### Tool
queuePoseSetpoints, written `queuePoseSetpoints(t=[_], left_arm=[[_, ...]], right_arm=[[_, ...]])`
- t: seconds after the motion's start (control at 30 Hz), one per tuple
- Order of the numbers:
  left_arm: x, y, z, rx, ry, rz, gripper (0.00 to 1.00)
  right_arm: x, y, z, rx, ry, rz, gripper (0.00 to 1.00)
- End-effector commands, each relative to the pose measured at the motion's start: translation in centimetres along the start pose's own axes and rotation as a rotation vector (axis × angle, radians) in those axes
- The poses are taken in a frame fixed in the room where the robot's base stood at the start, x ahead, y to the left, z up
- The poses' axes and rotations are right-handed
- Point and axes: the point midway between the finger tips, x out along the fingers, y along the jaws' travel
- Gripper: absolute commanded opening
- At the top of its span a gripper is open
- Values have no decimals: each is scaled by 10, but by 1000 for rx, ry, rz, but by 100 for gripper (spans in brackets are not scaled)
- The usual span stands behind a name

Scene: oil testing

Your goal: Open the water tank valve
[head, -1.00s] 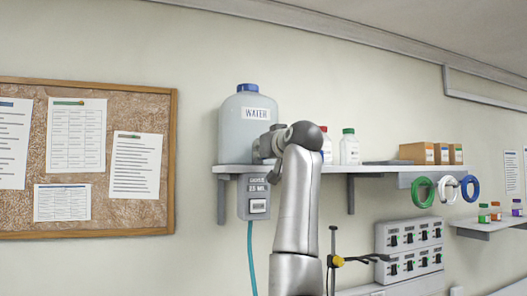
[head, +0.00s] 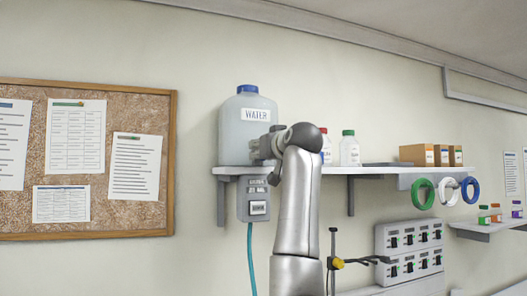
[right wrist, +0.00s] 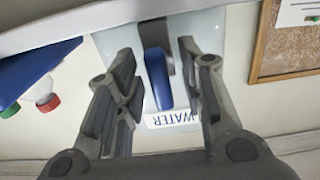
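The water tank (head: 238,105) is a grey jug with a blue cap and a WATER label, standing on the wall shelf. It also shows upside down in the right wrist view (right wrist: 108,45). A blue lever (right wrist: 158,78), apparently the valve handle, stands in front of the tank, pointing from a grey fitting (right wrist: 155,35) towards the label. My right gripper (right wrist: 165,85) is open, with the lever between its fingers and gaps visible on both sides. In the head view my right gripper (head: 268,148) is at the tank's lower front, partly hidden by my wrist. My left gripper is out of view.
The shelf (head: 335,170) also holds bottles with red and green caps (head: 349,148) and boxes (head: 418,155). A grey unit (head: 253,198) with a teal hose hangs under the tank. Coloured rings (head: 422,193) hang to the right. A corkboard (head: 122,212) is on the left wall.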

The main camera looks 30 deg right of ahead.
Motion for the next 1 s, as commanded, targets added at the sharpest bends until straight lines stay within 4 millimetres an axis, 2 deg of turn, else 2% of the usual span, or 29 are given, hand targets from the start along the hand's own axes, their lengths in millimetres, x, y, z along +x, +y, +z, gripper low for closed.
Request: queuePoseSetpoints(t=[0.27, 0.8, 1.0], left_arm=[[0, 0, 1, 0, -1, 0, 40], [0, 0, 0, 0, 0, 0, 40], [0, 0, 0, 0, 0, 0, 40]], right_arm=[[-15, 0, 0, 1, 0, 0, 36], [-97, 0, 0, 0, 3, 0, 36], [-116, 0, 0, 0, 1, 0, 36]])
